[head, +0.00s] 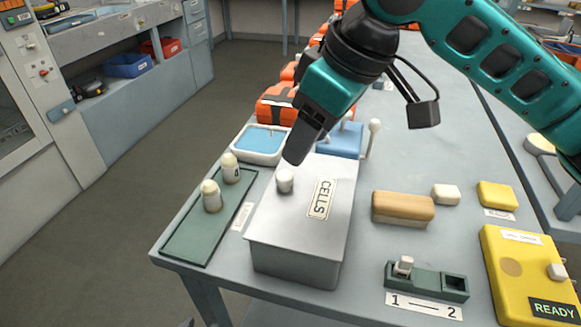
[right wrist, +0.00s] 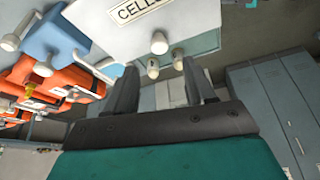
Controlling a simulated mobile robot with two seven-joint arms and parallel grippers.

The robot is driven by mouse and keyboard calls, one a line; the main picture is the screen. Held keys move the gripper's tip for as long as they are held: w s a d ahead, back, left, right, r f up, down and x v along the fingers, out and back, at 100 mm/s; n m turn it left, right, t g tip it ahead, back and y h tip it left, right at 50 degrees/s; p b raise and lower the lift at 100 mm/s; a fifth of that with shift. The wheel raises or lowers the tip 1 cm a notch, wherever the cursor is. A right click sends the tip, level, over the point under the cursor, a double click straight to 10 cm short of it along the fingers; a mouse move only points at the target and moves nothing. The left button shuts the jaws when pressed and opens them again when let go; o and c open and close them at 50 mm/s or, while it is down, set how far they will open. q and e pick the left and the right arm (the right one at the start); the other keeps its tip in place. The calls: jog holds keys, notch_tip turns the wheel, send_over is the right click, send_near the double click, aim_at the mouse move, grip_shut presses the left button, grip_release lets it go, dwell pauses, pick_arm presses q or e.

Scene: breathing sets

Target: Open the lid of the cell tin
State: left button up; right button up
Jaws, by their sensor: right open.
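The cell tin (head: 292,262) is a grey metal box standing near the front left of the table. Its flat lid (head: 292,218) lies shut on it, with a "CELLS" label (head: 320,198) and a round white knob (head: 285,180). The knob (right wrist: 159,42) shows beyond my fingertips in the right wrist view. My right gripper (head: 297,157) is open and empty, pointing down just above and behind the knob. I see no contact between the fingers and the knob. My left gripper is not in view.
A green tray (head: 178,240) with two cream bottles (head: 211,196) is left of the tin. A white basin (head: 260,155), blue block (head: 345,140) and orange cases (head: 275,104) lie behind. A tan block (head: 402,207), green socket block (head: 440,284) and yellow box (head: 510,262) are right.

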aim_at(286, 175)
jog(key=b+x, duration=0.1)
jog(key=x, duration=0.6)
jog(key=shift+w+a+f, duration=0.2)
jog(key=shift+f, duration=0.1)
jog(key=shift+c, duration=0.3)
grip_shut()
